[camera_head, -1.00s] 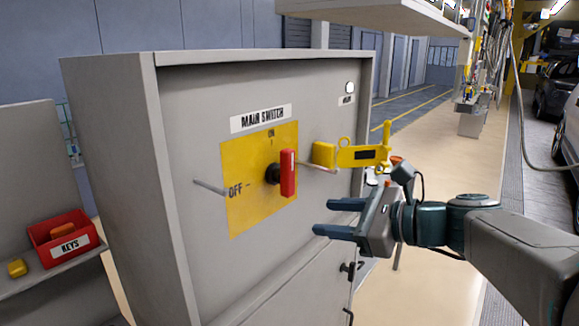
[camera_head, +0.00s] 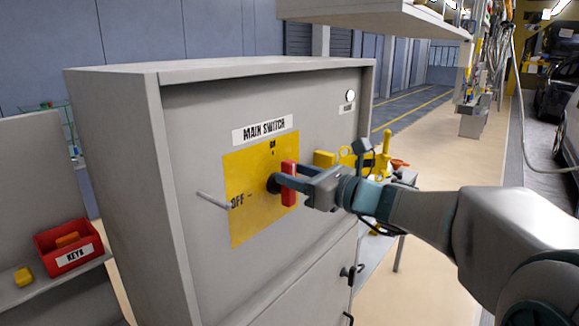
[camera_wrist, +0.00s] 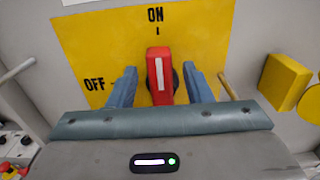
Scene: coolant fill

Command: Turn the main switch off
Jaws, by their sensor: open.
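The main switch has a red handle (camera_head: 288,184) on a black hub, set on a yellow plate (camera_head: 240,222) on the grey cabinet front. The handle stands upright, in line with the ON mark; OFF is marked to the left. My gripper (camera_head: 290,177) is at the switch with its fingers open. In the wrist view the red handle (camera_wrist: 159,72) is between the two blue fingers of my gripper (camera_wrist: 158,85), with a visible gap on each side. The lower end of the handle is hidden by the gripper body.
A metal peg (camera_head: 213,200) sticks out left of the plate, and another rod (camera_wrist: 228,86) shows to the right in the wrist view. A yellow block (camera_wrist: 284,80) is right of it. A red KEYS bin (camera_head: 70,250) sits on the left shelf.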

